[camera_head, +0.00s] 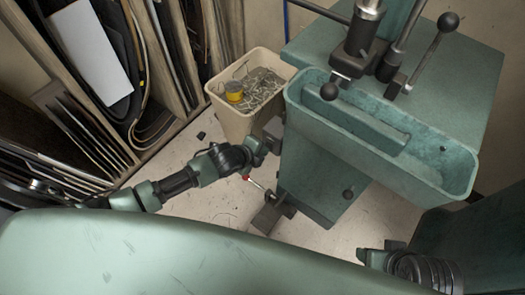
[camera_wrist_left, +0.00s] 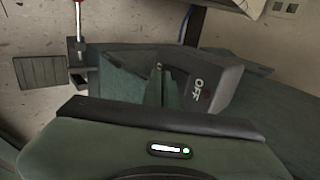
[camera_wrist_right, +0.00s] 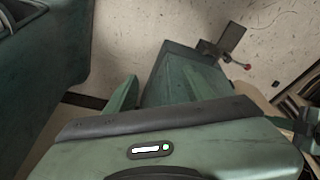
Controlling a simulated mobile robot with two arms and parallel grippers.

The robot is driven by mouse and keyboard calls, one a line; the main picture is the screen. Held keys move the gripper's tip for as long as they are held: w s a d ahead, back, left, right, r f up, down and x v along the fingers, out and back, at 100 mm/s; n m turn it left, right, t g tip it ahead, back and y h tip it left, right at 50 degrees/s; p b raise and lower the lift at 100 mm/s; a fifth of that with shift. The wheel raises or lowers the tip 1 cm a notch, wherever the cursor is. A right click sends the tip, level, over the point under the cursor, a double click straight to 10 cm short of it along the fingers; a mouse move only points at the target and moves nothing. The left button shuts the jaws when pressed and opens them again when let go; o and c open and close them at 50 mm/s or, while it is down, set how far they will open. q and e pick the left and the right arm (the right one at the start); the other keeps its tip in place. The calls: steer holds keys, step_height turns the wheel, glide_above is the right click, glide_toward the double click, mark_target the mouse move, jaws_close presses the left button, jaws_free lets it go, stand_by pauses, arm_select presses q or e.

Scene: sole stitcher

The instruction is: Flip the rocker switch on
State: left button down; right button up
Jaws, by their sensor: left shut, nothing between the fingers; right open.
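A dark switch box (camera_head: 273,131) is fixed to the side of the green machine (camera_head: 320,175). In the left wrist view, the switch box (camera_wrist_left: 225,78) shows the word OFF in white on its face. The rocker itself is largely hidden behind my fingers. My left gripper (camera_head: 264,146) is at the box, and its shut, empty fingers (camera_wrist_left: 160,88) point at the box face beside the lettering. I cannot tell whether they touch it. My right gripper (camera_head: 366,256) is open and empty, low at the right, away from the switch.
A lever with a red knob (camera_head: 246,178) and a dark pedal (camera_head: 268,215) are below the switch. A beige bin (camera_head: 229,118) with scraps and a yellow tin stands close behind my left gripper. Wooden racks fill the left. The machine's trough (camera_head: 455,180) overhangs on the right.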

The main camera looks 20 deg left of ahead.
steer(key=shift+p+x, duration=0.9)
steer(key=shift+x, duration=0.25)
steer(key=shift+w+a, duration=0.1)
steer(key=shift+w, duration=0.05)
